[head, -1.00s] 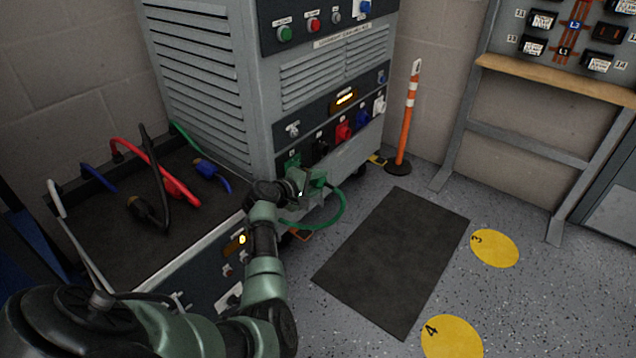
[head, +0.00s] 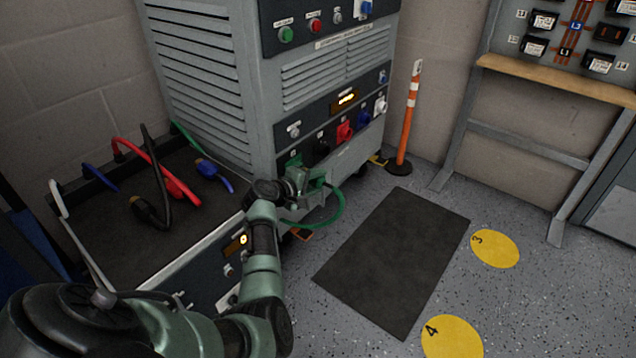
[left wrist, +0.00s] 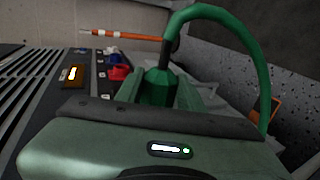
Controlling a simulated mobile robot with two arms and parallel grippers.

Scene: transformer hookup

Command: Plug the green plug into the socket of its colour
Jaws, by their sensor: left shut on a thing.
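My left gripper (head: 302,186) is shut on the green plug (head: 315,180), just in front of the lower panel of the grey cabinet. The plug (left wrist: 157,86) also shows between the fingers in the left wrist view, with its green cable (left wrist: 222,18) arching away to the right. The green socket (head: 294,160) is at the left end of the socket row, close by the gripper and partly hidden. Whether the plug touches the socket I cannot tell. My right gripper is in neither view.
Black (head: 321,148), red (head: 344,132), blue (head: 363,118) and white (head: 380,104) sockets continue the row to the right. Red, black and blue cables lie on the dark-topped unit (head: 100,235) at left. An orange post (head: 408,120) stands beyond the cabinet. A dark mat (head: 395,255) lies on open floor.

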